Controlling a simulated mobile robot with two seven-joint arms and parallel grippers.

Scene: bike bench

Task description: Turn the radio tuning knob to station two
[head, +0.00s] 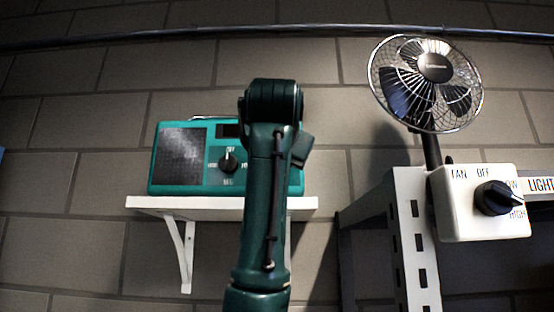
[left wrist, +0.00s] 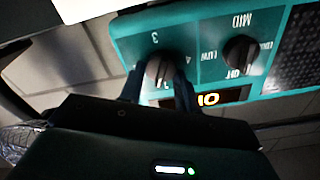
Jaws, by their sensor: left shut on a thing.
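The teal radio (head: 195,188) stands on a white wall shelf; my left arm hides its right part in the head view. The radio also shows upside down in the left wrist view (left wrist: 209,72). There the dark tuning knob (left wrist: 161,66) sits between the two fingers of my left gripper (left wrist: 160,85), which is shut on it. A "3" is readable beside the knob; other marks are partly covered, and I cannot tell which station it points to. Beside it is an OFF/LOW/MID knob (left wrist: 239,53). My right gripper is not in view.
The radio's display (left wrist: 207,98) has lit yellow characters, partly hidden. The white shelf (head: 160,203) is under the radio. To the right are a desk fan (head: 432,85), a white FAN switch box (head: 470,222) and a perforated white post (head: 413,250). A brick wall stands behind.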

